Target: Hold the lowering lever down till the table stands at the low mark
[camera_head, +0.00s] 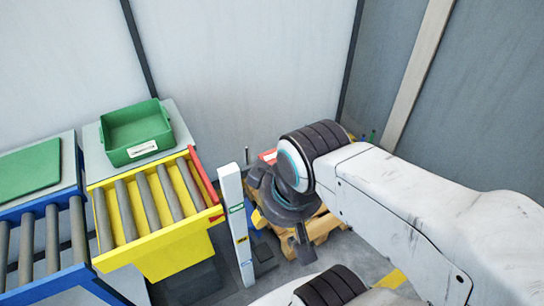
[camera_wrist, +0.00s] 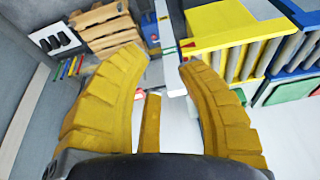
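The yellow roller table (camera_head: 165,255) stands left of a white post (camera_head: 235,215) that carries small coloured marks. The table's top is near the post's upper green mark; I cannot tell which mark is the low one. It also shows in the wrist view (camera_wrist: 225,25), beside the post (camera_wrist: 172,45). Several small coloured bars, perhaps levers (camera_wrist: 72,67), show at the left of the wrist view; which one lowers the table cannot be told. My gripper (camera_wrist: 165,62) is open and empty, its yellow fingers apart. In the head view its fingers are mostly hidden by my wrist.
A blue roller conveyor (camera_head: 50,285) stands at the far left. A green bin (camera_head: 137,132) sits on a grey surface behind the yellow table. A wooden pallet stack (camera_wrist: 105,28) and a white panel with black switches (camera_wrist: 55,40) are near the coloured bars. Walls close off the back.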

